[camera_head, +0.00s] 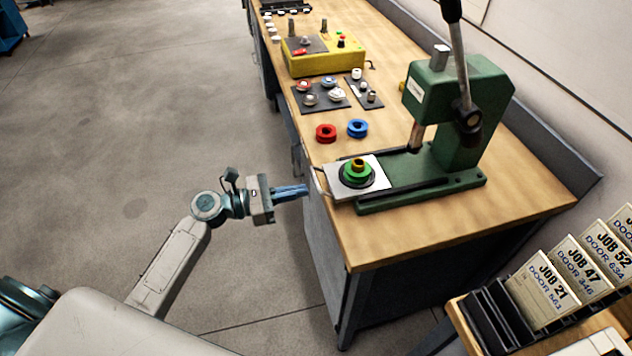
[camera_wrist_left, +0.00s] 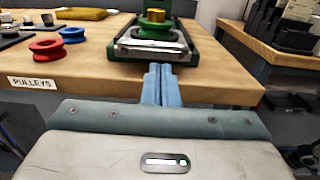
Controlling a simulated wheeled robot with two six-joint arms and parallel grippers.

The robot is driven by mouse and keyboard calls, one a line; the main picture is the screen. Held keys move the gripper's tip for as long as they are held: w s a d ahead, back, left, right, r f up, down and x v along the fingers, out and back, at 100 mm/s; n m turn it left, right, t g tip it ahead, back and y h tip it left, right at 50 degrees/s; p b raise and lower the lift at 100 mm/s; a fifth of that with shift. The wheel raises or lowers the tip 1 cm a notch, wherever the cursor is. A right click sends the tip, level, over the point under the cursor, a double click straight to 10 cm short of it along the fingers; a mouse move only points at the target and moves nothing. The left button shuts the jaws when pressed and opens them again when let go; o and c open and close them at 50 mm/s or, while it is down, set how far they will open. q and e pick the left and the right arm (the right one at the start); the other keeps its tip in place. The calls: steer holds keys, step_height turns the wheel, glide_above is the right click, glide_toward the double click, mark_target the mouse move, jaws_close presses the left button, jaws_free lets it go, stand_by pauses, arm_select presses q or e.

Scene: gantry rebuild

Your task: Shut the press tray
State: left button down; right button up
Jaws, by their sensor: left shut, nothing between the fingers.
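The green press (camera_head: 462,115) stands on the wooden bench. Its press tray (camera_head: 377,165), a pale plate, sticks out from the press base toward the bench's front edge. In the left wrist view the tray's front (camera_wrist_left: 150,46) and handle face my gripper. My left gripper (camera_head: 305,190) is shut and empty, with its fingers pointing at the tray front, just off the bench edge. In the wrist view its fingertips (camera_wrist_left: 159,68) are just below the tray front; I cannot tell whether they touch. My right gripper is not in view.
A red ring (camera_head: 326,133) and a blue ring (camera_head: 357,128) lie on the bench beside the tray. Dark plates with small parts and a yellow box (camera_head: 322,60) stand farther back. A rack of job cards (camera_head: 540,290) is at lower right. The floor at left is clear.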

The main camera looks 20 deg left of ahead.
mark_target(337, 182)
arm_select(q)
steer(key=p+x, duration=0.1)
steer(key=x, duration=0.4)
steer(key=shift+p, duration=0.35)
steer(key=p+x, duration=0.1)
steer(key=x, duration=0.3)
steer(key=shift+w+d, duration=0.3)
steer(key=shift+d, duration=0.05)
steer(key=shift+a, duration=0.1)
